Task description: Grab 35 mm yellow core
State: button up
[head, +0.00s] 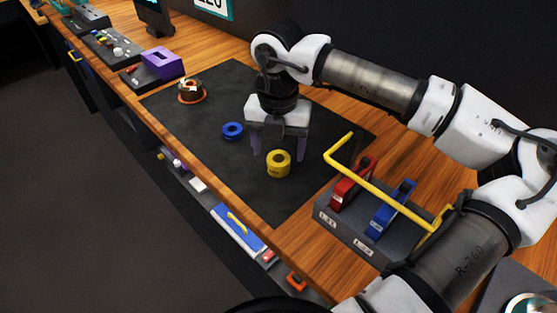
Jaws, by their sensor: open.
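The yellow core (279,164) is a short ring with a hole in its top. It sits upright on the dark mat (255,195) in the middle of the head view. My gripper (280,155) points down just behind it, with its two fingers spread wide to the left and right. The fingers look open and empty, and the core shows in front of and between them. I cannot tell whether the fingertips are level with the core or above it.
A blue ring (232,131) lies left of my gripper. A yellow bar (375,185) rises over a grey stand with red (352,183) and blue (390,209) pieces at right.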

aim_at(278, 160)
jog(key=shift+w+f+p, duration=0.15)
jog(key=shift+f+p, duration=0.4)
jog(key=shift+f, duration=1.65)
jog(key=shift+c, duration=0.3)
jog(key=c, duration=1)
